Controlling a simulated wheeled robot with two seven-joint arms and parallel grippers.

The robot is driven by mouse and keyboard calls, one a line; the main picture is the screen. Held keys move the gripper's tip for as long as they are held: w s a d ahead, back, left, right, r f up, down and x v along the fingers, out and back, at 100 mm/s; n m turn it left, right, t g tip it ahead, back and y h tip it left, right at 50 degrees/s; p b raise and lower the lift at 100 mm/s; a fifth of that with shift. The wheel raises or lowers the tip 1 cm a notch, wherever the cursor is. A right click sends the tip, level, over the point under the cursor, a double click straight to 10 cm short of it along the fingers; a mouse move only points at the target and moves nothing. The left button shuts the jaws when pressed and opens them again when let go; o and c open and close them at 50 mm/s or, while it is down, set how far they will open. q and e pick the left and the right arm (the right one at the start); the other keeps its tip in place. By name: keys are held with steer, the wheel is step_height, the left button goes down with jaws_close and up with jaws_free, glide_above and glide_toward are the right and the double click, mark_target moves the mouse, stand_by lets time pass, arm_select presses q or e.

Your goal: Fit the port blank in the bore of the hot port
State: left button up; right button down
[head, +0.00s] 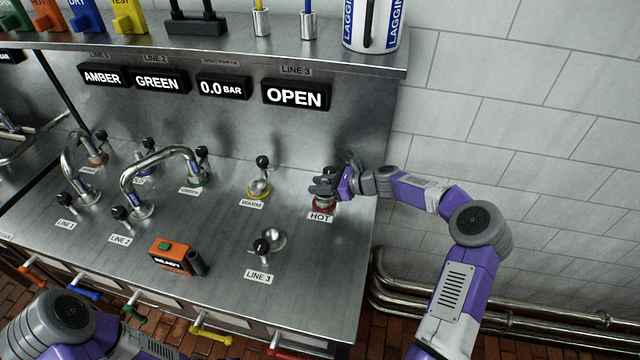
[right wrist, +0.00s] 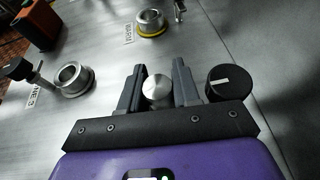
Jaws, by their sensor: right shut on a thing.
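My right gripper (head: 322,187) is over the hot port (head: 322,208), whose red ring shows just under the fingers behind the HOT label. In the right wrist view the gripper (right wrist: 158,85) is shut on the port blank (right wrist: 157,92), a bright round metal piece between its two dark fingers. The hot port's bore is hidden by the gripper and blank, so I cannot tell whether the blank is in it or above it. A black knob with a white line (right wrist: 230,82) stands close beside the right finger. My left gripper is out of view.
The warm port (head: 259,188) with a yellow ring and the line 3 port (head: 272,239) stand open to the left, each with a black-knobbed valve. Curved pipes (head: 160,155) and an orange READY box (head: 171,256) are farther left. The shelf (head: 300,62) overhangs behind.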

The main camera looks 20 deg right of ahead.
steer(key=shift+f+b, duration=0.3)
steer(key=shift+f, duration=0.55)
steer(key=c, duration=0.7)
jaws_free()
steer(key=shift+c, duration=0.2)
steer(key=shift+p+v, duration=0.65)
steer(key=shift+v, duration=3.1)
steer(key=shift+r, duration=0.15)
step_height(320, 180, up, 8)
steer(key=p, duration=0.7)
